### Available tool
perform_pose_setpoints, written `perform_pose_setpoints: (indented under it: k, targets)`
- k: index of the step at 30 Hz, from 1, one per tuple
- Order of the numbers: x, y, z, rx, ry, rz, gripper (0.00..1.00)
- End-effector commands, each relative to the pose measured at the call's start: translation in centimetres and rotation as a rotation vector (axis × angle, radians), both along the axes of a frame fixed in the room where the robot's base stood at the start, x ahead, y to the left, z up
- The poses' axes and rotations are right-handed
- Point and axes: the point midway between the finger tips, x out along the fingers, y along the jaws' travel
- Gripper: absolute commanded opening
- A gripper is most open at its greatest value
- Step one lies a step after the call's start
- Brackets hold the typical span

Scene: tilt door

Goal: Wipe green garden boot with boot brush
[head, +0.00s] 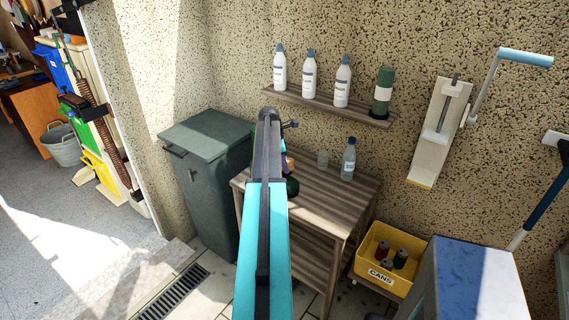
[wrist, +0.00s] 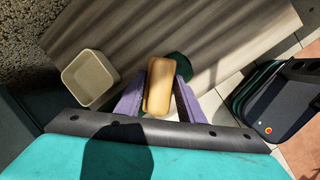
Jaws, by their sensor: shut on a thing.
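My gripper (wrist: 160,98) has purple fingers, shut on the boot brush (wrist: 158,84), which has a tan, block-shaped back. In the head view the brush (head: 290,164) shows only as a small tan patch beside my arm, which hides most of the gripper. The green garden boot is on the wooden table (head: 330,185); a dark green part (head: 292,187) shows just right of my arm. In the wrist view a dark green round part of the boot (wrist: 181,65) shows behind the brush. I cannot tell whether the bristles touch the boot.
A beige square pot (wrist: 90,78) is left of the gripper. A shelf (head: 325,106) with bottles is above. A grey bin (head: 208,165) stands left, a yellow cans crate (head: 378,277) right.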

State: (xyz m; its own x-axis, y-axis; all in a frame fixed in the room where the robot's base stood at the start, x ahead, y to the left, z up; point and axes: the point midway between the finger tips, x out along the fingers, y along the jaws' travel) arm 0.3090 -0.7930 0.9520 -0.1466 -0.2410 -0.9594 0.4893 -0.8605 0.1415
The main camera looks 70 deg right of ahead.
Motion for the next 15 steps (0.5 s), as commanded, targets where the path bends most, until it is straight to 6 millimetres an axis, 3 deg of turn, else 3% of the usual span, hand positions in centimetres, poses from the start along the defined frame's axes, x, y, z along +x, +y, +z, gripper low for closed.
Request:
perform_pose_setpoints:
  k: [15]
  targets:
    - [0.17,-0.03,-0.62,-0.001,0.000,0.000,0.17]
